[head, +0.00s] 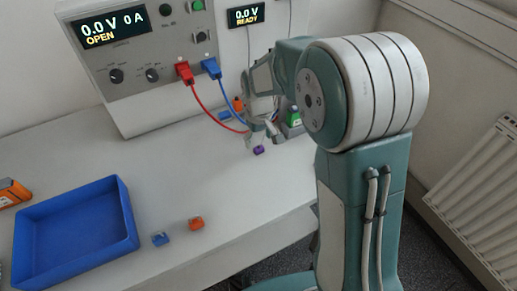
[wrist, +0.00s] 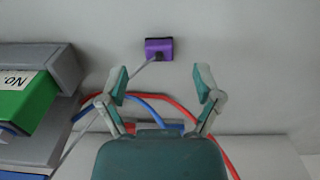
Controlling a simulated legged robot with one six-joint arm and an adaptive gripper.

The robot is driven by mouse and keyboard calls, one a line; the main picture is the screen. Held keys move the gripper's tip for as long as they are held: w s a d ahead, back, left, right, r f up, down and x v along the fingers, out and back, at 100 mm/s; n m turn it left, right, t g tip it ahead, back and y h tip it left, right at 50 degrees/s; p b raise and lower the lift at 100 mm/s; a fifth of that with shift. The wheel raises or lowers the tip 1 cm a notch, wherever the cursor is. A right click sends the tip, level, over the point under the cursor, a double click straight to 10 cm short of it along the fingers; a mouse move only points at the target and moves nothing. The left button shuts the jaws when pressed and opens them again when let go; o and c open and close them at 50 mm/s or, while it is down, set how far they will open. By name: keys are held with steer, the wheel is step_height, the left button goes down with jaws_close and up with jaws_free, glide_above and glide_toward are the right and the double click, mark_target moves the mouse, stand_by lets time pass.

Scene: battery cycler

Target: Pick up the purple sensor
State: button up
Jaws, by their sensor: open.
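The purple sensor (head: 259,150) is a small block lying on the pale bench top. In the wrist view the purple sensor (wrist: 159,49) shows beyond my fingertips, roughly centred between them, with a thin grey cable running from it to the lower left. My gripper (head: 262,136) is close above and behind it in the head view. In the wrist view my gripper (wrist: 160,84) has its two fingers spread wide with nothing between them. I cannot tell the exact height of the fingers above the bench.
A green-topped block (wrist: 28,98) on a grey unit stands left in the wrist view. Red (head: 213,117) and blue (head: 232,108) leads run from the cycler (head: 140,95) behind my gripper. A blue tray (head: 128,215), a blue block (head: 161,239) and an orange block (head: 196,223) are nearer. The mid bench is clear.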

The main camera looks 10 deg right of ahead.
mark_target(259, 147)
step_height(259, 147, down, 3)
steer(key=shift+f, duration=0.2)
jaws_close()
stand_by(0.3)
steer(key=shift+r, duration=0.25)
step_height(259, 147, up, 2)
steer(key=shift+w+r, duration=0.1)
steer(key=shift+r, duration=0.05)
steer(key=s+d+r, duration=0.2)
steer(key=s+r, duration=0.8)
steer(key=s, duration=0.4)
steer(key=shift+r, duration=0.15)
